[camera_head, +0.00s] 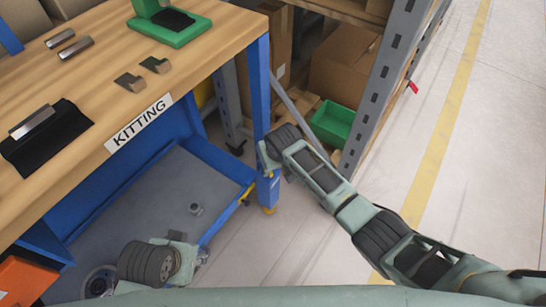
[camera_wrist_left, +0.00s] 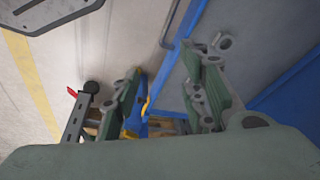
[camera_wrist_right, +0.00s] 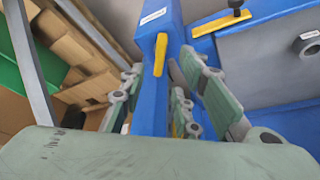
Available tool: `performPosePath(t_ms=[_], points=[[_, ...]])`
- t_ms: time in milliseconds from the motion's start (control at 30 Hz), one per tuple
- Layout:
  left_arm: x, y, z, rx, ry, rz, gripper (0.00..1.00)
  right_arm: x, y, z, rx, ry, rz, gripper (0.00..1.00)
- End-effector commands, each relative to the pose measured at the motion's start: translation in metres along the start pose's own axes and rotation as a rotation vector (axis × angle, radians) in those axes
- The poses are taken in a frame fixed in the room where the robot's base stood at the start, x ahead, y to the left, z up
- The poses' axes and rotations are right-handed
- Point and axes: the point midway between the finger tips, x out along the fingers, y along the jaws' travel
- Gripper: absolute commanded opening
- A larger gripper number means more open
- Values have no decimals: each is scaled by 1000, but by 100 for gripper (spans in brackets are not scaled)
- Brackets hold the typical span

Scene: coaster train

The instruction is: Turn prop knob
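The prop knob cannot be told for certain. A yellow lever (camera_wrist_right: 162,55) sits on a blue post (camera_wrist_right: 152,115) in the right wrist view. My right gripper (camera_wrist_right: 163,75) is open, with its fingers on either side of the post and lever; contact cannot be told. In the head view, my right gripper (camera_head: 268,158) is at the lower part of the blue table leg (camera_head: 259,85), partly hiding it. My left gripper (camera_head: 186,247) is low by the cart. Its fingers (camera_wrist_left: 165,85) are apart with nothing held in the left wrist view.
The wooden KITTING table (camera_head: 185,70) holds metal parts and a green fixture (camera_head: 178,38). Beneath it is a blue cart (camera_head: 135,195) with a small grey ring part (camera_head: 196,208). A shelf rack (camera_head: 375,85) with a green bin (camera_head: 332,124) stands behind. Floor at right is clear.

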Motion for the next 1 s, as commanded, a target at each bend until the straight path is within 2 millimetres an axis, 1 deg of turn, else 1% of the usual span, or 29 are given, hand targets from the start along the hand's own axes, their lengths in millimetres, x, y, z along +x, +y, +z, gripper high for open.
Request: performPosePath(t_ms=[100, 200, 300, 400, 533, 800, 833, 867, 933, 967, 1000], points=[[0, 0, 0, 0, 0, 0, 40, -20, 0, 0, 1, 3, -1, 30], [0, 0, 0, 0, 0, 0, 40, -35, 0, 0, 1, 2, -1, 30], [0, 0, 0, 0, 0, 0, 40, -48, 0, 0, 1, 0, 0, 30], [0, 0, 0, 0, 0, 0, 40, -57, 0, 0, 1, 0, 0, 30], [0, 0, 0, 0, 0, 0, 40, -63, 0, 0, 1, -1, 0, 30], [0, 0, 0, 0, 0, 0, 40, -64, 0, 1, 1, -1, 0, 30], [0, 0, 0, 0, 0, 0, 37, -63, 0, 0, 1, -1, 0, 30], [1, 0, -2, 0, 5, -2, 35, -63, 0, 0, 1, 2, -1, 30], [6, -3, -14, 2, 42, -17, 30, -62, -2, -2, 1, 25, -9, 30], [9, -6, -24, 4, 73, -31, 30, -61, -3, -4, 1, 44, -16, 30], [14, -10, -43, 7, 134, -55, 30, -60, -5, -8, 1, 81, -28, 30]])
